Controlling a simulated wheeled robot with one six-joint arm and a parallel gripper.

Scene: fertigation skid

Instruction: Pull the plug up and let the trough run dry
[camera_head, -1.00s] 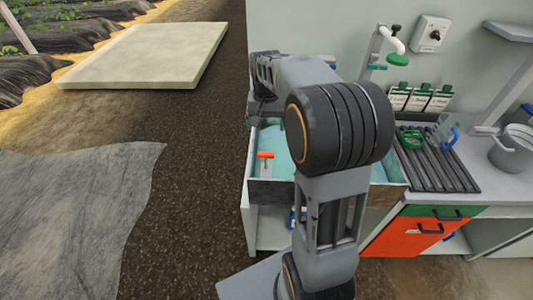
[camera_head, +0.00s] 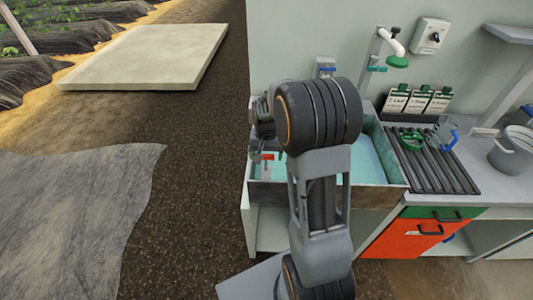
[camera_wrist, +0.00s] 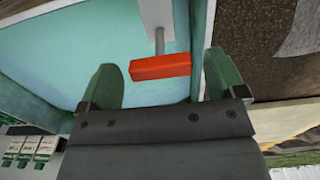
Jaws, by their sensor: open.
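The plug's red handle (camera_wrist: 160,67) sits on a thin grey stem in the wrist view, with a pale plate behind it. In the head view the red handle (camera_head: 268,157) shows at the left end of the trough (camera_head: 325,196). The trough has teal water or lining inside; which one I cannot tell. My gripper (camera_wrist: 160,85) is open, with its green fingertips on either side of the red handle in the picture. The handle appears just beyond the tips; whether it touches them I cannot tell. In the head view my arm hides most of the gripper and the trough's middle.
A tap with a green end (camera_head: 397,61) hangs above the trough. A ribbed drainboard (camera_head: 440,172) holds a green ring and a clear jug. Several labelled packets (camera_head: 418,101) stand along the wall. A grey bucket (camera_head: 511,150) is at the far right.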

